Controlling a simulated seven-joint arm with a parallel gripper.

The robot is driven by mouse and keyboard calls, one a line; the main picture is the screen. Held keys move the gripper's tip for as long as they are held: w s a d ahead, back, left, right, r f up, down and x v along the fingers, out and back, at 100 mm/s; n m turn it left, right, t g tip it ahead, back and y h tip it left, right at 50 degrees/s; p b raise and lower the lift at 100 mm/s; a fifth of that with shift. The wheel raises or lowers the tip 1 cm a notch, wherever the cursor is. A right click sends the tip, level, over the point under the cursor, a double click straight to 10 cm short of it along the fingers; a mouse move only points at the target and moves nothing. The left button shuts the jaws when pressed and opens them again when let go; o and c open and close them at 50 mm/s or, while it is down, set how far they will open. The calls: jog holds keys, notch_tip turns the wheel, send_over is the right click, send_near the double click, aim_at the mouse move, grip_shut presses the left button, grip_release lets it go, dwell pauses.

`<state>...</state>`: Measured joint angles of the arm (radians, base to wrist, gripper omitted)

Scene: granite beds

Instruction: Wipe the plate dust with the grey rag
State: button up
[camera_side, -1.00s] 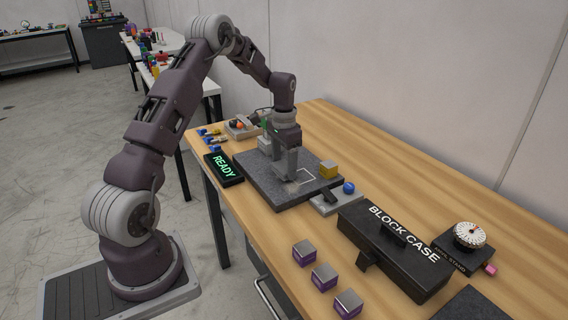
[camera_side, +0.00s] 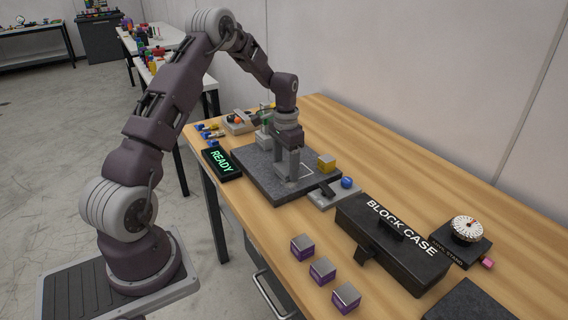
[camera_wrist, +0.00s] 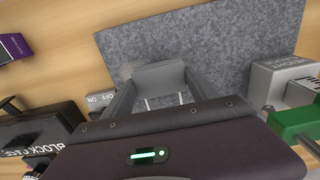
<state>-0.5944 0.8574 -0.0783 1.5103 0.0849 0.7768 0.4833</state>
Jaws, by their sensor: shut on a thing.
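The dark speckled granite plate (camera_side: 250,170) lies on the wooden bench, with a thin white outline marked on it. My gripper (camera_side: 288,174) is over the plate's right front part, pointing down, with its fingers shut on the grey rag. A faint pale smudge, seemingly dust (camera_wrist: 127,72), shows beside the left finger. The fingers and rag hide part of the outline and any dust under them.
The black block case (camera_side: 390,245), purple blocks (camera_side: 322,270) and READY sign (camera_side: 221,161) surround the plate.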

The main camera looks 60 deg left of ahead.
jog(key=shift+a+f, duration=0.15)
jog(key=shift+a, duration=0.85)
jog(key=shift+d, duration=1.2)
jog(key=shift+a, duration=1.15)
jog(key=shift+d, duration=1.15)
jog(key=shift+a, duration=1.2)
jog(key=shift+r, duration=0.25)
jog(key=shift+r, duration=0.85)
